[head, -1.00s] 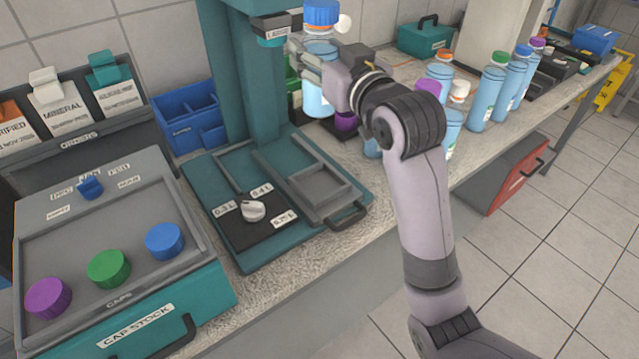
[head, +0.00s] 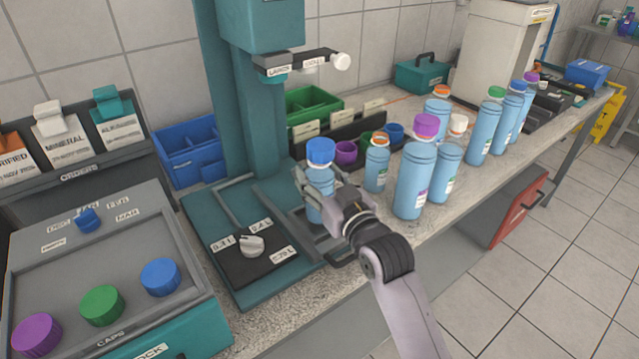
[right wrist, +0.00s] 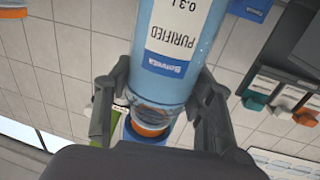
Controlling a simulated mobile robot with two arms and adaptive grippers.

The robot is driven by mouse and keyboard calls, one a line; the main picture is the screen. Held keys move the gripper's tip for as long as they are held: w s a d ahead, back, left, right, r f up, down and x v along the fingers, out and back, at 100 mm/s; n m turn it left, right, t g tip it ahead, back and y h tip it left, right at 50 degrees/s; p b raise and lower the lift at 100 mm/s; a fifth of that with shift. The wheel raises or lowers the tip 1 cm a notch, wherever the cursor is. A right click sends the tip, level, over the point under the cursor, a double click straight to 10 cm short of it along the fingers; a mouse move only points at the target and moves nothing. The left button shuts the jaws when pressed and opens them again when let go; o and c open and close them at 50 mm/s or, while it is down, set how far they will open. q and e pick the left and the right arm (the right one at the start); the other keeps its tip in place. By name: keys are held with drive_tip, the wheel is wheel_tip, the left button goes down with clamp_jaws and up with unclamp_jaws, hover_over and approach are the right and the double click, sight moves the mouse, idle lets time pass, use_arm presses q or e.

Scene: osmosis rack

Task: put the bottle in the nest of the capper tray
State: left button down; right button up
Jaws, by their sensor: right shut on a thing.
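In the right wrist view the two fingers close on both sides of the bottle (right wrist: 178,70), whose label reads PURIFIED 0.3 l. The capper tray (head: 287,205) is a grey frame on the teal base, mostly hidden behind the bottle and gripper. I cannot tell whether the bottle's bottom touches the tray or sits in its nest. My left gripper is not in view.
The capper column (head: 245,110) and its head arm (head: 305,62) stand behind the bottle. A small orange-capped bottle (head: 376,165) and a large purple-capped bottle (head: 414,180) stand close on the right. The cap stock box (head: 120,260) is at left.

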drive_tip(key=shift+f, duration=0.75)
drive_tip(key=shift+f, duration=0.15)
drive_tip(key=o, duration=1.4)
drive_tip(key=shift+o, duration=0.2)
drive_tip(key=shift+r, duration=0.2)
drive_tip(key=v, duration=1.2)
drive_tip(key=shift+b, duration=0.45)
drive_tip(key=shift+f, duration=0.1)
